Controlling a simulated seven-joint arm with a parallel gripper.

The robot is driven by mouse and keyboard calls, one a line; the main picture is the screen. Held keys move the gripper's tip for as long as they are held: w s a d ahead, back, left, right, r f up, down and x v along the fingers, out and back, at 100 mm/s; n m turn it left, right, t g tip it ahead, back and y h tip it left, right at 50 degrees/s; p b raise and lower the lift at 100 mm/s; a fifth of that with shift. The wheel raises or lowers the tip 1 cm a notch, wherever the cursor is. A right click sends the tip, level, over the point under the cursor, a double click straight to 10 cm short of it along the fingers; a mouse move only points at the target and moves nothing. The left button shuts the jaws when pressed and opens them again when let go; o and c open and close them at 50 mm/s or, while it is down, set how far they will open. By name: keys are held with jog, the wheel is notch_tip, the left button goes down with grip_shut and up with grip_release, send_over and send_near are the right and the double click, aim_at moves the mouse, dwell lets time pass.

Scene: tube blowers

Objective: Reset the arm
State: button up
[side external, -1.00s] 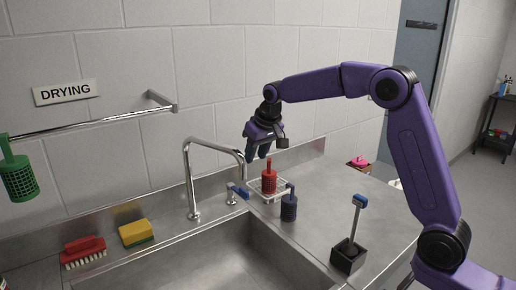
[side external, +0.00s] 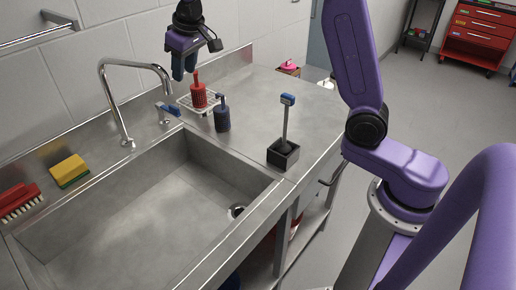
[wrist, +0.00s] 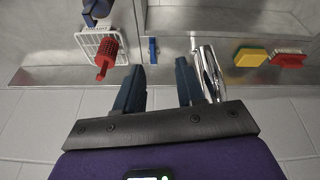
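My gripper (side external: 178,72) hangs fingers down near the wall, just behind and left of a red tube-shaped item (side external: 198,96) in the side external view. In the wrist view, my gripper's two dark blue fingers (wrist: 161,82) are spread apart with nothing between them. The red item (wrist: 106,54) sits on a white wire rack (wrist: 90,44), left of the fingers. A dark blue item (side external: 222,115) stands on the counter beside the rack.
The faucet (side external: 130,100) rises behind the empty sink (side external: 130,215), close to the fingers in the wrist view. A brush in a black holder (side external: 284,153) stands near the front edge. A yellow sponge (side external: 69,170) and red brush (side external: 17,201) lie left.

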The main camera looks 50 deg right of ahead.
jog(key=s+a+f+n+g, duration=0.25)
jog(key=s+n, duration=0.35)
jog(key=s, duration=1.5)
jog(key=s+d+f+n, duration=0.2)
jog(key=s+d, duration=0.1)
jog(key=s, duration=0.6)
jog(key=s+d+f+n+g, duration=0.1)
jog(key=s+d+f+n, duration=0.1)
jog(key=s, duration=0.8)
jog(key=shift+d+f, duration=0.75)
